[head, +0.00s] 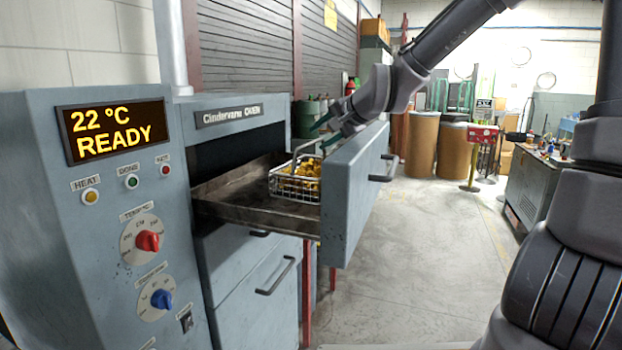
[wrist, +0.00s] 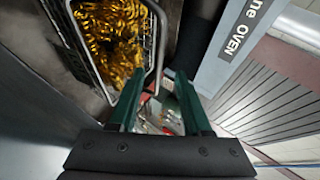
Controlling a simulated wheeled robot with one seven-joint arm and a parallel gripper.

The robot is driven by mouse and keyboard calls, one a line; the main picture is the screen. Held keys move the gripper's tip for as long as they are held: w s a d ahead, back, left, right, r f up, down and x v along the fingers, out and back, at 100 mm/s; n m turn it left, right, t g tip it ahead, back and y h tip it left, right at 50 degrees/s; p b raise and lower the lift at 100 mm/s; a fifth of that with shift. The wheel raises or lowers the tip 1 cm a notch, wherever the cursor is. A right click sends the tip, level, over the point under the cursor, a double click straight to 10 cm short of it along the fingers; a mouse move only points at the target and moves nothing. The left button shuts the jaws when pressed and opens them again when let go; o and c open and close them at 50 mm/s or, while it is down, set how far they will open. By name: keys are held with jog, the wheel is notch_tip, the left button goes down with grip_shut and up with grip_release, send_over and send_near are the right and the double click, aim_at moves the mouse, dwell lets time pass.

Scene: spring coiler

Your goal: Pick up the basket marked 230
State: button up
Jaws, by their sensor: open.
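A wire basket (head: 297,190) filled with golden coiled pieces sits in the pulled-out oven drawer (head: 235,200). No 230 mark is readable on it. Its raised wire handle stands above it. In the wrist view the basket (wrist: 104,80) is at the upper left, and its handle (wrist: 161,35) runs down to the space between my fingertips. My gripper (head: 322,137) is open, with green fingers at the top of the handle. My gripper also shows in the wrist view (wrist: 158,76). I cannot tell whether a finger touches the handle.
The drawer's thick front panel (head: 350,195) stands right of the basket, below my arm. The oven body (head: 240,115) is to the left. Its control panel (head: 115,140) reads 22 °C READY.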

send_over(303, 166)
jog(key=shift+s+f, duration=0.1)
jog(key=shift+f, duration=2.35)
jog(key=shift+c, duration=0.2)
grip_shut()
